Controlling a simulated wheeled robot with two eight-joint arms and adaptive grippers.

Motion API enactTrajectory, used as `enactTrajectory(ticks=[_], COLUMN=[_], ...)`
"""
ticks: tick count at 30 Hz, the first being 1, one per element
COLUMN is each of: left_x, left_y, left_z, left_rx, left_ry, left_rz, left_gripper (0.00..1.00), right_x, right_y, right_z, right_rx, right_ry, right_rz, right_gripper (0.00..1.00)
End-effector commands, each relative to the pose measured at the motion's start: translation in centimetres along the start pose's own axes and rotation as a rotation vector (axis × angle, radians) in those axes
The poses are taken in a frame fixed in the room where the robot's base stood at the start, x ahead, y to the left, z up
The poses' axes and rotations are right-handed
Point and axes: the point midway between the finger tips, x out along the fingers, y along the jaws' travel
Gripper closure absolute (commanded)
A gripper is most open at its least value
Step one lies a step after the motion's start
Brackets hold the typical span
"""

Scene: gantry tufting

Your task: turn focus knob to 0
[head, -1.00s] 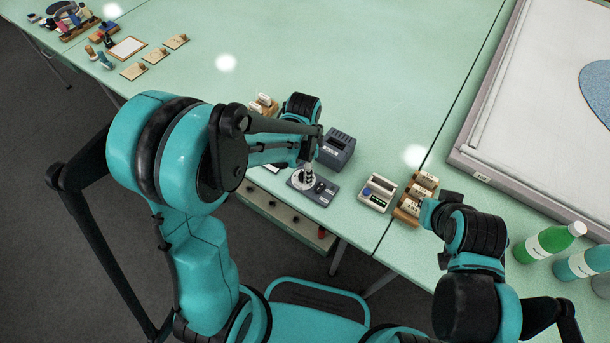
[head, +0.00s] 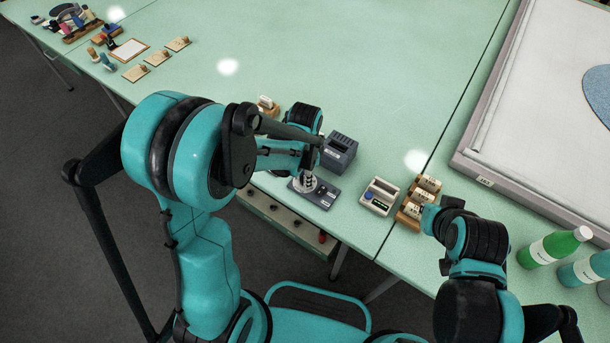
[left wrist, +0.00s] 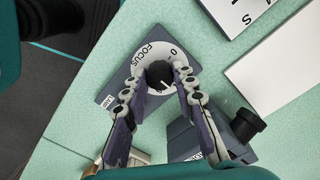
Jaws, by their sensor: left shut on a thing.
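The focus knob is a small black round knob (left wrist: 157,72) on a white dial (left wrist: 142,60) marked FOCUS and 0, set on a dark grey base plate (left wrist: 112,82). My left gripper (left wrist: 163,83) has its two fingers closed against opposite sides of the knob. The 0 lies on the upper right side of the dial in the left wrist view. A small white mark shows on the knob, but its exact reading is hard to tell. In the head view the base (head: 325,196) sits near the table's front edge, under my left gripper (head: 308,176). My right gripper (head: 436,212) is beside a wooden rack, its jaws unclear.
A dark grey box (head: 338,152) stands just behind the base. A keypad device (head: 379,197) and the wooden rack (head: 408,213) of labelled pieces are to the right. A green bottle (head: 553,247) stands far right. The table's back middle is clear.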

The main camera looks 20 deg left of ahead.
Motion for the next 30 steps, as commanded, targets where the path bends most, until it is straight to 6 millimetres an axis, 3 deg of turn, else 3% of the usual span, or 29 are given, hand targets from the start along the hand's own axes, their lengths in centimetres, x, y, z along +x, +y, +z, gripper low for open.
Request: enactTrajectory(ticks=[11,30], left_x=[0.03,0.04], left_y=[-0.01,-0.02], left_z=[0.0,0.02], left_rx=[-0.201,-0.805], left_ry=[0.0,0.0], left_rz=[0.0,0.0], left_gripper=[1.0,1.0], right_x=[0.2,0.59], right_y=[0.0,0.0], right_z=[0.15,0.42], right_rx=[0.0,0.0], right_ry=[0.0,0.0], right_rz=[0.0,0.0], right_gripper=[1.0,1.0])
